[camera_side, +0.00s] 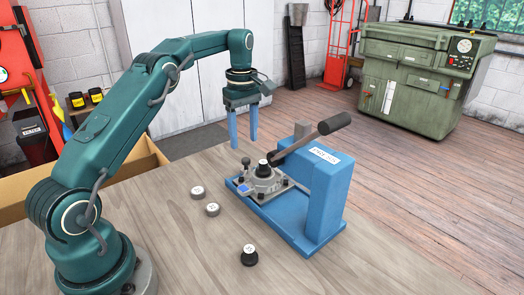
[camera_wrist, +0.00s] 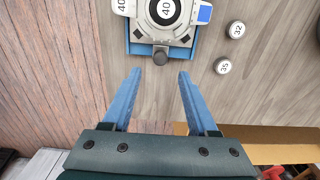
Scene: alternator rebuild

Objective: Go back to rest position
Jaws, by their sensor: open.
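My gripper (camera_side: 244,137) hangs from my arm above the table, with its two blue fingers pointing down, apart and empty. In the wrist view my gripper (camera_wrist: 173,75) is open with nothing between its fingers. The blue press (camera_side: 322,200) stands on the table to the right of and below my gripper in the side view. A grey housing (camera_side: 262,182) sits on its base, with a black-topped part in its middle marked 40 (camera_wrist: 166,10). The press lever (camera_side: 324,130) is tilted up to the right.
Two grey round parts, marked 32 (camera_wrist: 237,30) and 35 (camera_wrist: 223,66), lie on the wooden table (camera_side: 180,260). A dark part with a light top (camera_side: 249,256) stands near the front. A cardboard box (camera_side: 150,165) is behind my arm. The table's front middle is mostly clear.

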